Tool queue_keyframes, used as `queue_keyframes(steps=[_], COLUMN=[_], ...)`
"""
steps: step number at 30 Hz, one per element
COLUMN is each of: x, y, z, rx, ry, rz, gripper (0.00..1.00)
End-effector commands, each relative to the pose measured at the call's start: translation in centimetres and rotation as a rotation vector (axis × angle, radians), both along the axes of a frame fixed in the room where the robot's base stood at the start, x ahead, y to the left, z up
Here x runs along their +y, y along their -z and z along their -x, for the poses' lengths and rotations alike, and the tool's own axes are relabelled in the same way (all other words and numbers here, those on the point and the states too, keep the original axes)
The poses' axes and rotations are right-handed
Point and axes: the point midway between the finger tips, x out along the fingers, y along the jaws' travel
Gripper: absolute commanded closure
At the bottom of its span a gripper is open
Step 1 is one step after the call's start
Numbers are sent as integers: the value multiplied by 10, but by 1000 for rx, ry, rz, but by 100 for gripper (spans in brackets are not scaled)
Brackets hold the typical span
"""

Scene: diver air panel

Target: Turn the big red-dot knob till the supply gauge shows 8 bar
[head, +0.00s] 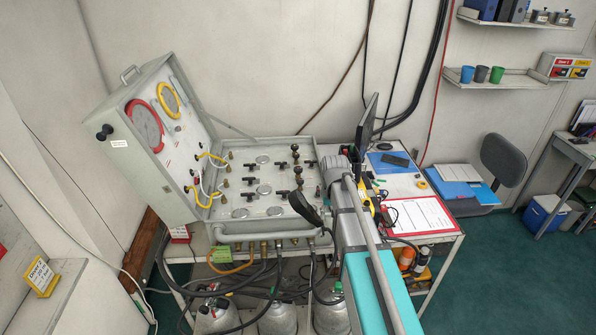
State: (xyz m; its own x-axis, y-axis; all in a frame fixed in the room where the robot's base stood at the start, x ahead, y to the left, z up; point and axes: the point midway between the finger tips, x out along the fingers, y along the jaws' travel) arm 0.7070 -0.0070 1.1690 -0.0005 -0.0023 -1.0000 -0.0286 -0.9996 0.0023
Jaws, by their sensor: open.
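The air panel is an open grey case (222,224) on a bench. Its tray carries several black T-handles (251,168), pale round dials or discs (264,189) and dark stacked knobs (297,171). I cannot make out a red dot on any knob. The raised lid holds a large red-rimmed round gauge (144,126) and a yellow-rimmed one (168,100). No gauge reading is legible, and I cannot tell which is the supply gauge. My teal and grey arm reaches over the tray's right side and hides part of it.
A red-edged clipboard (418,217) lies on the bench at right. Hoses and gas cylinders (277,318) are below.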

Motion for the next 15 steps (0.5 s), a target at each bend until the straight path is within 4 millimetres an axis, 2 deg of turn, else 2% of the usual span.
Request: queue_keyframes(steps=[1,9,15], x=[1,3,5], y=[1,11,36], z=[15,73,127], rx=[0,0,0], ry=[-3,-11,-20], rz=[0,0,-1], gripper=[46,46,46])
